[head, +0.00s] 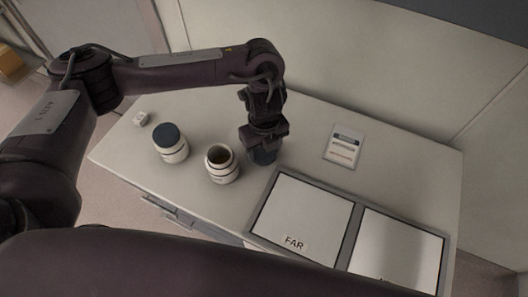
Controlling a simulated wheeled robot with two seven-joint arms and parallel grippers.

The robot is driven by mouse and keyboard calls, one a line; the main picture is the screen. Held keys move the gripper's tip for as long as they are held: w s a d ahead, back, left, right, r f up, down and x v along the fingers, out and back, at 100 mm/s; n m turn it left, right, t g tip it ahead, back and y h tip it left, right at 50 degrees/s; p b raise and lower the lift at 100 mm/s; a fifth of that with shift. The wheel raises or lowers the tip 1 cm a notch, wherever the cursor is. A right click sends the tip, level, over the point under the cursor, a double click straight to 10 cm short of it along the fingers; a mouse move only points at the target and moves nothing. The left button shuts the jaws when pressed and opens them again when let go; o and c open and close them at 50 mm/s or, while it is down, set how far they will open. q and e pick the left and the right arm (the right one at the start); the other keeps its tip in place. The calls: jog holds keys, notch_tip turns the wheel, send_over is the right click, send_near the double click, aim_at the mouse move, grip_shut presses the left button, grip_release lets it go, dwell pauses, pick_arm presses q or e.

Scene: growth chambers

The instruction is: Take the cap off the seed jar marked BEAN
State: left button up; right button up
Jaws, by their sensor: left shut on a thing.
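An open jar (221,168) stands upright on the bench, pale with dark bands, its dark mouth uncovered. To its left stands a similar jar (171,149) with a dark blue cap (166,133) on. The lettering on both jars is too small to read, so I cannot tell which is marked BEAN. My left gripper (263,147) points down to the right of the open jar and is shut on a dark blue cap (264,157). The cap is apart from the jar, low over the bench; whether it touches the bench is unclear. My right gripper is out of view.
A grey-framed tray with two pale panels (305,212), one labelled FAR, lies at the front right. A white card (343,147) lies at the back right. A small white block (140,118) sits at the left. The bench (205,108) is clear behind the jars.

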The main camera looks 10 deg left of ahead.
aim_at(264, 152)
pick_arm(q)
jog(key=shift+f, duration=1)
jog(key=shift+f, duration=0.15)
jog(key=o, duration=1.1)
jog(key=shift+r, duration=0.35)
notch_tip(264, 152, up, 12)
jog(key=shift+f+p, duration=0.15)
jog(key=shift+p, duration=0.3)
